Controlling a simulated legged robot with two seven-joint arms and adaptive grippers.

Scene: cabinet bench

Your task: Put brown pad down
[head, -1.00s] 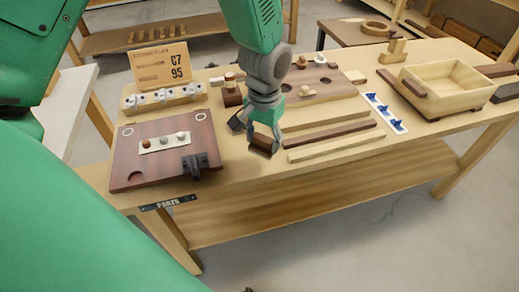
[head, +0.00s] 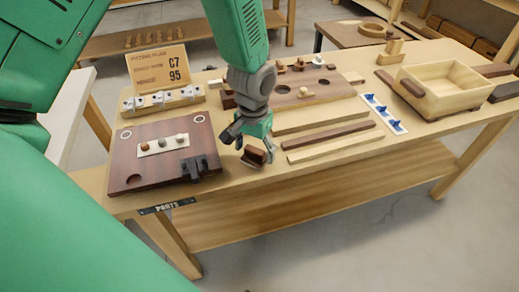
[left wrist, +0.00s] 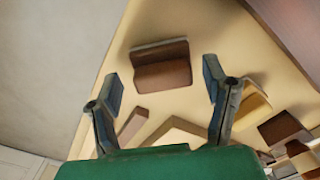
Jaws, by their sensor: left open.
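The brown pad (head: 255,156) lies on the bench top near the front edge, right of the dark panel with the hinge. In the left wrist view the pad (left wrist: 163,74) is a brown block with a pale strip along one long edge, on the bare wood. My left gripper (head: 248,143) is just above it in the head view and partly covers it. In the left wrist view the open fingers (left wrist: 162,85) stand either side of the pad, apart from it. My right gripper is not in view.
The dark panel (head: 128,166) with round knobs is at left. Long wood strips (head: 331,136) lie to the right. A blue-hooked white strip (head: 385,114) and an open wooden box (head: 452,100) are further right. A card (head: 158,68) stands behind. Bare bench shows along the front edge.

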